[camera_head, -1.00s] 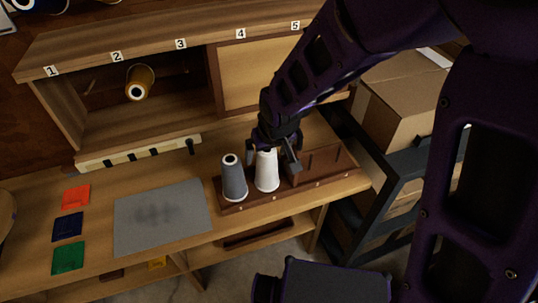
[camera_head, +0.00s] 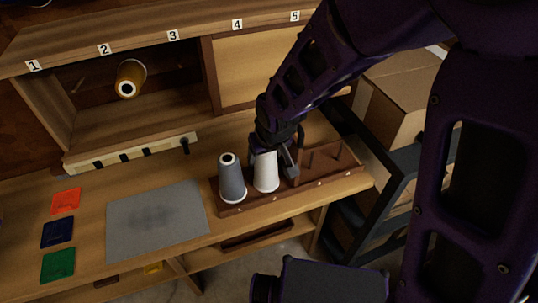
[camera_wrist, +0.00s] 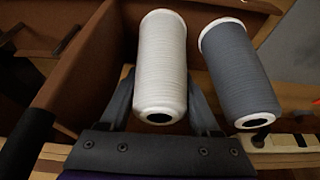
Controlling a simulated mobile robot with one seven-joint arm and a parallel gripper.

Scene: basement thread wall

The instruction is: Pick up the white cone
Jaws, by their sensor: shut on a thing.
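The white cone (camera_head: 266,172) stands upright on the brown wooden rack (camera_head: 335,181) on the bench, just right of a grey cone (camera_head: 231,178). My gripper (camera_head: 270,160) reaches down over the white cone from behind, with its fingers on either side of it. In the wrist view the white cone (camera_wrist: 161,70) lies between my two fingers (camera_wrist: 162,100), which are shut on it. The grey cone (camera_wrist: 238,72) is close beside it on the right there. Whether the white cone's base is clear of the rack I cannot tell.
Bare pegs (camera_head: 311,158) stand on the rack's right part. A grey mat (camera_head: 155,220) and red, blue and green squares lie to the left. A gold spool (camera_head: 130,79) hangs in the shelf behind. Cardboard boxes (camera_head: 400,95) are at right.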

